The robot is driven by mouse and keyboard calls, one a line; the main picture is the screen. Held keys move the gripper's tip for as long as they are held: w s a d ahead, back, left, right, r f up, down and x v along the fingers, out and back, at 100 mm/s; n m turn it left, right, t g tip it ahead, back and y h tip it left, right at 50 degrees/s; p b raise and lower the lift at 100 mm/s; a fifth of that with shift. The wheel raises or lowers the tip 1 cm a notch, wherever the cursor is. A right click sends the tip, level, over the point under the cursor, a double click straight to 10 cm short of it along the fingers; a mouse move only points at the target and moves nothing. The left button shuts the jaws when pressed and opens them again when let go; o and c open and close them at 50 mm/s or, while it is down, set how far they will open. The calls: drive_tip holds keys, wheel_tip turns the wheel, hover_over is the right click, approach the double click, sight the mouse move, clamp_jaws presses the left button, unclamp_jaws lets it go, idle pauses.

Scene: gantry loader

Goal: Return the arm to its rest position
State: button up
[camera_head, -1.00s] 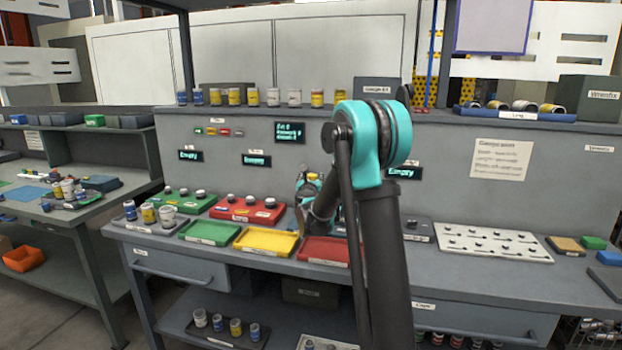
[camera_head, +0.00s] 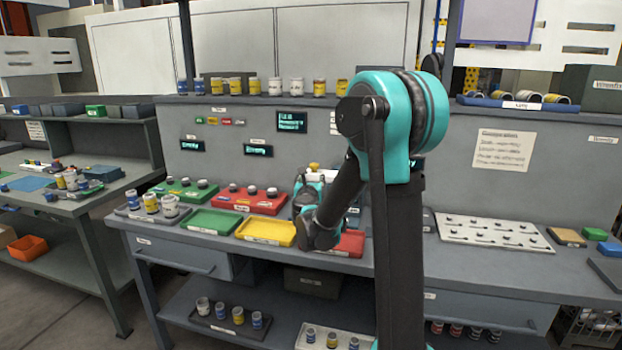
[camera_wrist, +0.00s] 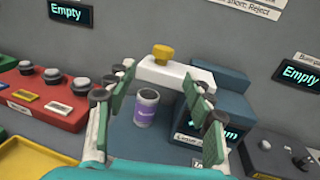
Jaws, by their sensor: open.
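My gripper (camera_wrist: 166,82) is open in the wrist view, with its two green-padded fingers spread wide. A can with a purple label (camera_wrist: 146,107) stands upright in view between the fingers, on a dark base of a device with a white bar and a yellow knob (camera_wrist: 163,52). I cannot tell whether any finger touches the device. In the head view my arm is bent, with its teal elbow (camera_head: 402,125) high and its forearm reaching down to the bench (camera_head: 460,278). The fingers are mostly hidden there.
Green (camera_head: 214,221), yellow (camera_head: 266,232) and red (camera_head: 350,244) trays line the bench front. A red button box (camera_head: 247,201) and a white pegged board (camera_head: 494,233) stand on the bench. A shelf (camera_head: 270,99) with several cans runs above.

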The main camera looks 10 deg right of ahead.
drive_tip(key=s+a+f+n+g+y, duration=0.1)
drive_tip(key=s+a+n+y, duration=0.2)
drive_tip(key=s+n+y, duration=0.55)
drive_tip(key=s+a+f+n+g+y, duration=0.15)
drive_tip(key=s+a+n, duration=0.3)
drive_tip(key=n, duration=0.95)
drive_tip(key=s+d+f+n+g+h, duration=0.2)
drive_tip(key=s+d+f+n+g, duration=0.1)
drive_tip(key=s, duration=0.6)
drive_tip(key=s+d+f+n+g+h, duration=0.2)
drive_tip(key=s+d+f+n+g, duration=0.2)
drive_tip(key=s+f, duration=0.5)
drive_tip(key=s+d+f+n+g+h, duration=0.2)
drive_tip(key=s+d+f+n+g, duration=0.2)
drive_tip(key=s+d+f+n, duration=0.2)
drive_tip(key=s+f+n, duration=0.2)
drive_tip(key=s, duration=0.1)
drive_tip(key=shift+s+d+n+h, duration=0.2)
drive_tip(key=shift+d+n+h, duration=0.1)
drive_tip(key=shift+n, duration=0.05)
